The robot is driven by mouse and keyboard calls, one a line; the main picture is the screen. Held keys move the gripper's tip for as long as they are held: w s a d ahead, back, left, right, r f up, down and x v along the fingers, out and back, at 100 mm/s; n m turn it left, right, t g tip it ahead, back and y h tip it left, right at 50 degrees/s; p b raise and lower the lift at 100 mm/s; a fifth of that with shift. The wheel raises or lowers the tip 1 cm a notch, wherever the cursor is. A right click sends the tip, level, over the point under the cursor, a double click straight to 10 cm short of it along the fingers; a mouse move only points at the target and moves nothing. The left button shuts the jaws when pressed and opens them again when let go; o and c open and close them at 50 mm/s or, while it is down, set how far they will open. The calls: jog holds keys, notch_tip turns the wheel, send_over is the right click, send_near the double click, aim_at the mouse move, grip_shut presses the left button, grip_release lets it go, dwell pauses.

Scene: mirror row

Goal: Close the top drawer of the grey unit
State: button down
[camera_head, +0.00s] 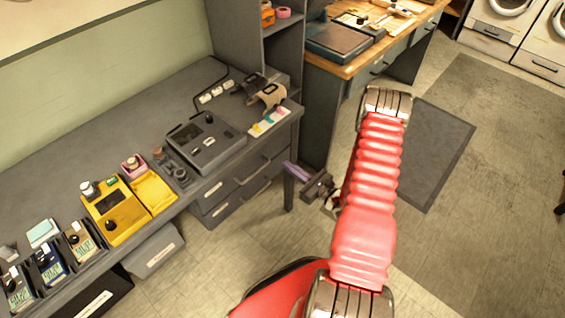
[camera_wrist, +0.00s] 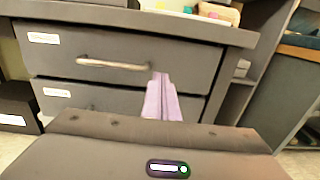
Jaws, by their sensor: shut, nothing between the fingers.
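The grey unit's top drawer (camera_head: 240,173) is under the right end of the grey desk, with its front facing my arm. In the wrist view the top drawer front (camera_wrist: 165,52) fills the upper middle, with a bar handle (camera_wrist: 112,64) and a white label. Its front looks wider than the lower one; how far out it stands is hard to tell. My gripper (camera_wrist: 161,76) is shut and empty, its pale purple fingers pointing at the lower right part of the top drawer front, right of the handle. Contact cannot be told. The gripper (camera_head: 290,168) also shows beside the desk leg in the head view.
A lower drawer (camera_head: 235,200) sits beneath the top one. The desktop (camera_head: 95,150) holds a yellow device (camera_head: 115,212), a grey device (camera_head: 205,140) and small items. A wooden-topped bench (camera_head: 350,66) stands behind right. Floor (camera_head: 240,255) before the drawers is clear.

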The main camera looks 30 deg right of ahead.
jog(key=v, duration=0.6)
dwell(0.6)
